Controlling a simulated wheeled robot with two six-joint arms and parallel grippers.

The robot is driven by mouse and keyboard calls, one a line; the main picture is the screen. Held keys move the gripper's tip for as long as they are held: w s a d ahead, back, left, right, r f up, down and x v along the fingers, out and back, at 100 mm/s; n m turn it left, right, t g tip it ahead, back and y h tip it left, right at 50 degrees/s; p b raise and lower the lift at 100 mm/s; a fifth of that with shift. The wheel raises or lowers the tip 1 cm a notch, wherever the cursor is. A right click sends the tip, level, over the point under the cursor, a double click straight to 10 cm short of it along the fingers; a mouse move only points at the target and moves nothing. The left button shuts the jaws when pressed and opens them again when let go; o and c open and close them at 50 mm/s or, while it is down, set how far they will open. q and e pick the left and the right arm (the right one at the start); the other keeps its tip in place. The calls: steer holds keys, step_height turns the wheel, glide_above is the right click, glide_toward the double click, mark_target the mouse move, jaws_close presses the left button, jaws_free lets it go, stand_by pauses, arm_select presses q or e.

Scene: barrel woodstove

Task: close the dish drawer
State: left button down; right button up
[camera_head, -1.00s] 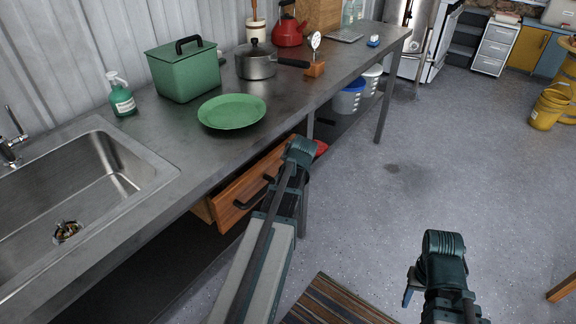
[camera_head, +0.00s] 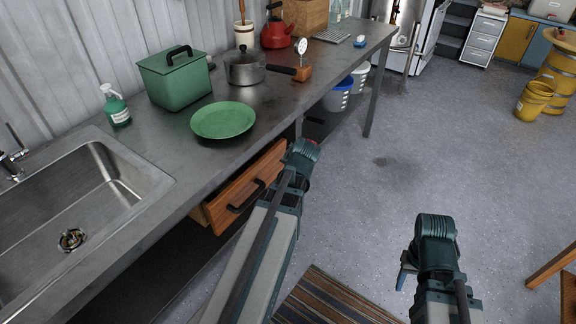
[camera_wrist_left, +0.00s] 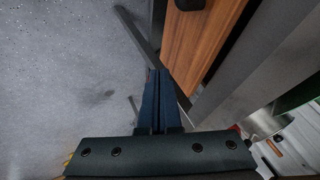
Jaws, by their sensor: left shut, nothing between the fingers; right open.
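The dish drawer (camera_head: 222,207) has an orange-brown wooden front with a black handle. It stands partly pulled out under the steel counter. Its wooden side shows at the left, and my left arm covers part of the front. My left gripper is at the drawer's far right end; its fingers are hidden by the wrist in the head view. In the left wrist view, its blue fingers (camera_wrist_left: 158,76) are shut together and empty beside the drawer front (camera_wrist_left: 207,42), with no clear contact. My right gripper (camera_head: 404,270) is open over the floor, away from the drawer.
The counter (camera_head: 175,150) carries a green plate (camera_head: 223,120), a green box (camera_head: 176,80), a pot (camera_head: 245,68) and a red kettle (camera_head: 277,33). A sink (camera_head: 85,200) is at the left. A striped rug (camera_head: 330,300) lies below. The floor at right is mostly clear.

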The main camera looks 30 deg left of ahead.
arm_select(q)
steer(key=m+g+y+b, duration=0.1)
steer(key=g+y+b, duration=0.3)
steer(key=y+b, duration=1.6)
glide_toward(272, 169)
steer(key=a+r+h+b, duration=0.1)
steer(key=r+h+b, duration=0.1)
steer(key=a+r+h+b, duration=0.2)
steer(key=h+b, duration=0.1)
steer(key=a+r+h+b, duration=0.1)
steer(key=r+h+b, duration=0.1)
steer(key=b, duration=0.1)
steer(key=shift+a+r+h, duration=0.3)
steer(key=shift+a, duration=0.05)
steer(key=a, duration=0.4)
steer(key=shift+w+a, duration=0.1)
steer(key=shift+d, duration=0.2)
